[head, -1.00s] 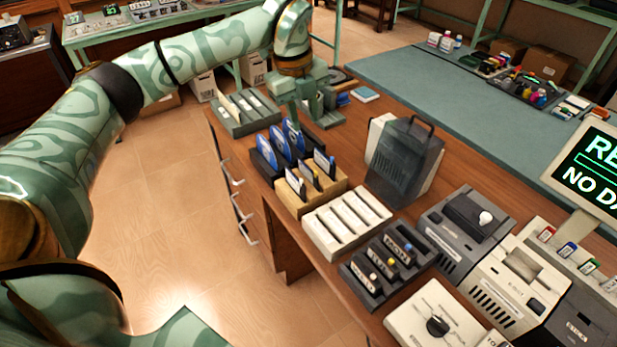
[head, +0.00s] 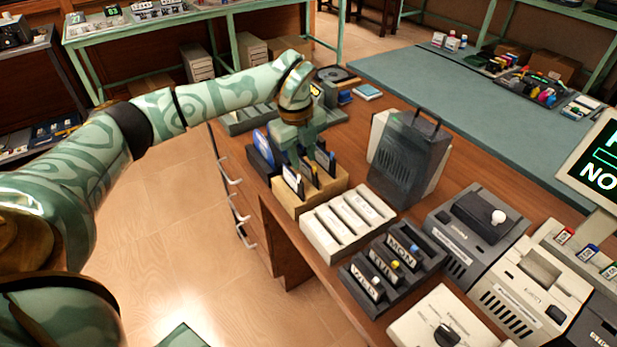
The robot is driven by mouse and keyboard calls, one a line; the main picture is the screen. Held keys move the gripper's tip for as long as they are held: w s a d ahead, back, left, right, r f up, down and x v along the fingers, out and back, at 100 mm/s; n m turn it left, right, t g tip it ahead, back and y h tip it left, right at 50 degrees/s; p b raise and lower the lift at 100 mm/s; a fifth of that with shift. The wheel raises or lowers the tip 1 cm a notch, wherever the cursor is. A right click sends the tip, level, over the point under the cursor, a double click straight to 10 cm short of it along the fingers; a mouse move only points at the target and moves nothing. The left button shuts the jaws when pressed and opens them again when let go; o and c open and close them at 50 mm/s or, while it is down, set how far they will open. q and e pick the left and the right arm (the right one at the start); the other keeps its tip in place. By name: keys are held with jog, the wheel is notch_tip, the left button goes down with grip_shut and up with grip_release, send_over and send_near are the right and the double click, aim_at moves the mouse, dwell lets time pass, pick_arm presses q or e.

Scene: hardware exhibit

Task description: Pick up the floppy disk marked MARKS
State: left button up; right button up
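Several floppy disks stand upright in a light wooden rack (head: 285,208) near the desk's left edge. One shows a pale label (head: 293,180) and another is at the rack's right end (head: 326,161). The labels are too small to read, so I cannot tell which is marked MARKS. My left gripper (head: 300,160) points down over the back of this rack, close to the disks. Its fingertips are hidden or blurred among them, so I cannot see whether it is open or holds anything. My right gripper is not in view.
Behind the wooden rack is a dark rack with blue discs (head: 262,148), partly covered by my gripper. A white slotted rack (head: 330,243) and a black rack with tagged items (head: 400,270) stand in front. A dark case with a handle (head: 408,160) stands to the right.

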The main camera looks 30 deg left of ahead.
pick_arm(q)
notch_tip(320, 180, down, 2)
jog(key=shift+w+f, duration=0.15)
jog(key=shift+f, duration=0.05)
jog(key=shift+r, duration=0.15)
jog(key=shift+c, duration=0.3)
grip_shut()
jog(key=shift+r, duration=0.1)
